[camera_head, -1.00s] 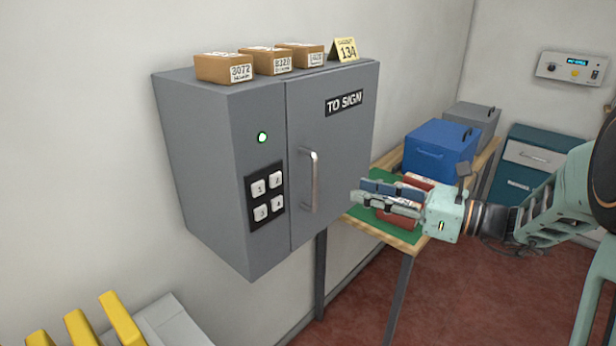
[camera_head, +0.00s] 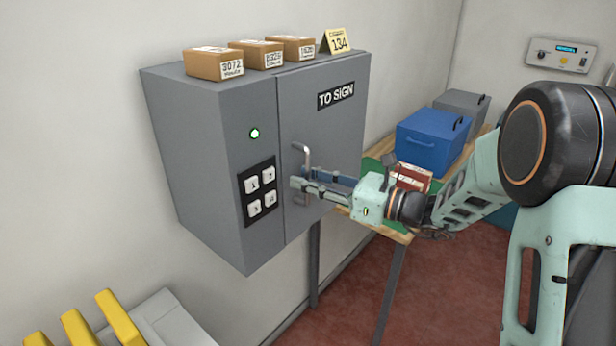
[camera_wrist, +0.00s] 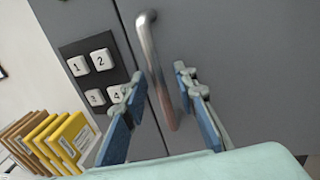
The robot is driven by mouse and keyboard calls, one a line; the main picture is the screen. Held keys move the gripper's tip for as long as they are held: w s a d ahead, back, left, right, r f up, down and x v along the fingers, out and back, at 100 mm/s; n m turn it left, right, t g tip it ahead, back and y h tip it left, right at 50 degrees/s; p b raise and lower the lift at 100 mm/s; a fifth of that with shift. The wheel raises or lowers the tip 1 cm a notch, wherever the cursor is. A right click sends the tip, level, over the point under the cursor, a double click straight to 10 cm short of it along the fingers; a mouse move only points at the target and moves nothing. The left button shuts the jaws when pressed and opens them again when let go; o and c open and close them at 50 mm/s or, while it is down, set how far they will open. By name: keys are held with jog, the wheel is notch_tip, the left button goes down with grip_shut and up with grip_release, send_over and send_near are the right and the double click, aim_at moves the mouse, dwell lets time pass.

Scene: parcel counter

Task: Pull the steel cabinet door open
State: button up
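The grey steel cabinet (camera_head: 205,160) hangs on the wall, and its door (camera_head: 335,130) looks closed, flush with the front. A "TO SIGN" label is on the door. The upright silver bar handle (camera_head: 303,158) is near the door's left edge. It also shows in the wrist view (camera_wrist: 151,60). My gripper (camera_head: 300,188) is at the handle's lower half. In the wrist view my gripper (camera_wrist: 158,90) is open, with one finger on each side of the handle and a gap visible to both. A green light (camera_head: 254,134) glows above the numbered keypad (camera_head: 259,190).
A table (camera_head: 398,237) with a blue box (camera_head: 430,138) is behind my arm. Yellow items (camera_head: 120,316) are at lower left.

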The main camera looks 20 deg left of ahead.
jog(key=shift+a, duration=0.1)
grip_shut()
dwell(0.6)
